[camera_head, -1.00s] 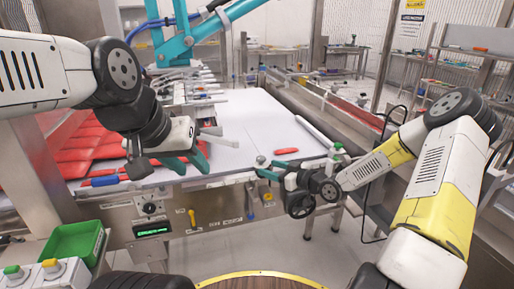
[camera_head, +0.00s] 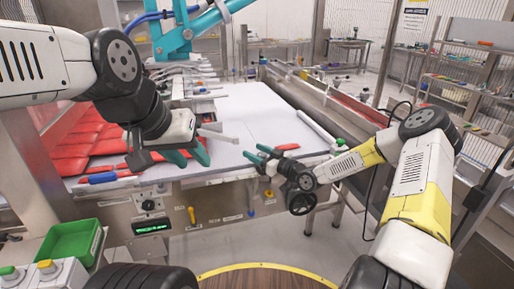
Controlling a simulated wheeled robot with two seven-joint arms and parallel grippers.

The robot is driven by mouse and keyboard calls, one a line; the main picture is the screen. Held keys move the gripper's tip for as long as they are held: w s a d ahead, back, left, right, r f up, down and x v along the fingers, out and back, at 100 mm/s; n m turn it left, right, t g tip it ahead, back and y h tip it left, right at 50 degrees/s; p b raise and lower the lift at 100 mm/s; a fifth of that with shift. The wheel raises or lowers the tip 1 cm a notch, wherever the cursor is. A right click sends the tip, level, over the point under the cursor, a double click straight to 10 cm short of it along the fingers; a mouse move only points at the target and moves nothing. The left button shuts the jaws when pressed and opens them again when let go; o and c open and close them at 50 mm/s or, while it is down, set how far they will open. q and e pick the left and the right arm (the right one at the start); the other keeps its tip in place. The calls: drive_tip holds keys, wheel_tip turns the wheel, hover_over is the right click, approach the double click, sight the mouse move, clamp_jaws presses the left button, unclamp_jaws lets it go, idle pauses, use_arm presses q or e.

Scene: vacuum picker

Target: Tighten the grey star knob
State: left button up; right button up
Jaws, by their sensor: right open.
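The grey star knob does not show clearly now; its place at the table's front edge is behind or between my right gripper's fingers, and I cannot tell which. My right gripper (camera_head: 259,155) has its two teal fingers apart at the front edge of the white table (camera_head: 265,118), with nothing visibly held. My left gripper (camera_head: 186,157) hangs over the left part of the table, its teal fingers spread and empty, well to the left of my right gripper.
A red handle (camera_head: 287,146) lies just beyond my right gripper. A blue handle (camera_head: 102,178) lies at the table's front left. A yellow lever (camera_head: 191,215) and a green display (camera_head: 151,227) are on the front panel. A green bin (camera_head: 72,240) stands at lower left.

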clamp_jaws()
